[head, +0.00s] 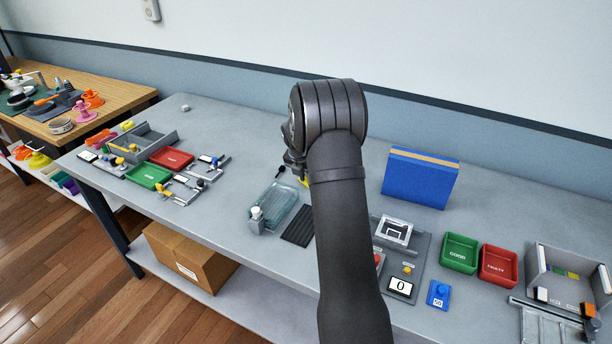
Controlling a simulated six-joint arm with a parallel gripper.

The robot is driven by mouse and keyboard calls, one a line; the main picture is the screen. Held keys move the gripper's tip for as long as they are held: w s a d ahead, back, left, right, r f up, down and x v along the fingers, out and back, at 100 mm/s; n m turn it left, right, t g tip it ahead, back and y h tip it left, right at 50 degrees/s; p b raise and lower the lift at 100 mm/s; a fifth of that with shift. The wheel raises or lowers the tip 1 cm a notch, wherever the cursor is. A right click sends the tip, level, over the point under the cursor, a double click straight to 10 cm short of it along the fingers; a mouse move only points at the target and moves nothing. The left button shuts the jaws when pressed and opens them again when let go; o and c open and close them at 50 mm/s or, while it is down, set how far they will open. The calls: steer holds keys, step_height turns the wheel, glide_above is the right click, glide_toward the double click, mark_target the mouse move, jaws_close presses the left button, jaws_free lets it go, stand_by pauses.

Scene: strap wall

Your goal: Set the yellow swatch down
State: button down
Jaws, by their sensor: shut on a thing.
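My gripper (299,172) is in the middle of the head view, above the grey table (235,132), and is largely hidden behind my own arm. A small bit of yellow, the yellow swatch (304,182), shows at its fingertips. My gripper is shut on it. Most of the swatch is hidden, and I cannot tell how far above the table it is.
Near my gripper are a clear tray (275,205) and a dark ribbed mat (298,226). A blue block (420,178) stands to the right. Further right are a green GOOD bin (459,253), a red FAULTY bin (498,265) and a grey box (560,290) holding coloured swatches.

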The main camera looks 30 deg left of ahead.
steer(key=c, duration=1.4)
jaws_free()
steer(key=shift+o, duration=0.2)
steer(key=v, duration=1.2)
steer(key=shift+r, duration=0.1)
steer(key=x, duration=1.2)
steer(key=shift+w+r, duration=0.1)
steer(key=shift+r, duration=1.6)
